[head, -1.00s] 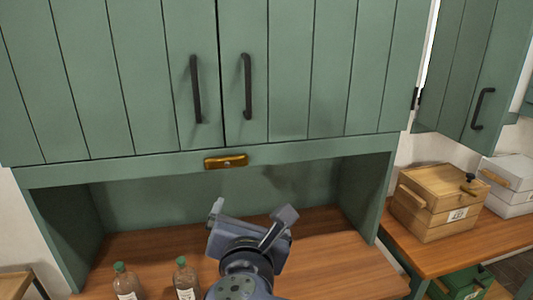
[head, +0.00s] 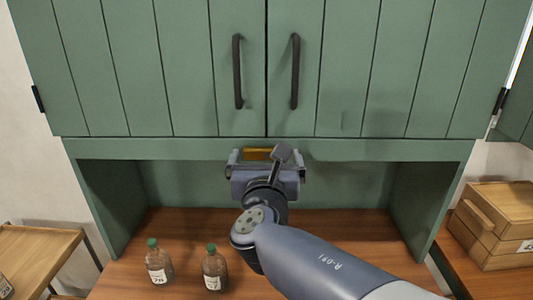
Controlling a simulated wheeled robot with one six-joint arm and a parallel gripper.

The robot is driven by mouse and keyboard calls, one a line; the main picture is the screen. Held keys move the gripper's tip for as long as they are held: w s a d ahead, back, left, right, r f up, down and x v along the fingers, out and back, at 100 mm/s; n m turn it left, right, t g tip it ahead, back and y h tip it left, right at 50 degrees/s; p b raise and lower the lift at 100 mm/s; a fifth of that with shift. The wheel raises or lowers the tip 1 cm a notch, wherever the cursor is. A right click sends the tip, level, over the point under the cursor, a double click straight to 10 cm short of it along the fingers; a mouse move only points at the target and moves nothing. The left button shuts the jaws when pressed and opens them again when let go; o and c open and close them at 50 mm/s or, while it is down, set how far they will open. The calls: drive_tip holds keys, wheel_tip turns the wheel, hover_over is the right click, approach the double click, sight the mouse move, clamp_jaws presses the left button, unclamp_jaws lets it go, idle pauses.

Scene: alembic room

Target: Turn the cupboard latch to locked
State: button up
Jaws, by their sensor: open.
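The green cupboard (head: 350,75) has two closed doors with dark vertical handles. The brass latch (head: 258,154) sits on the rail below the doors, near the middle. It lies horizontal, and its lower part is hidden behind my gripper. My gripper (head: 265,162) is open, raised in front of the latch, with one finger at each side of it as seen from here. I cannot tell whether the fingers touch the latch.
Two brown bottles with green caps, a left one (head: 159,262) and a right one (head: 214,268), stand on the wooden counter (head: 185,225). A wooden box (head: 495,225) is at the right. A small wooden table (head: 35,255) is at the left. The cupboard's recess is otherwise empty.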

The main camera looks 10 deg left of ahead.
drive_tip(key=shift+w+a, duration=0.15)
drive_tip(key=shift+w, duration=0.5)
drive_tip(key=shift+c, duration=0.4)
drive_tip(key=c, duration=0.6)
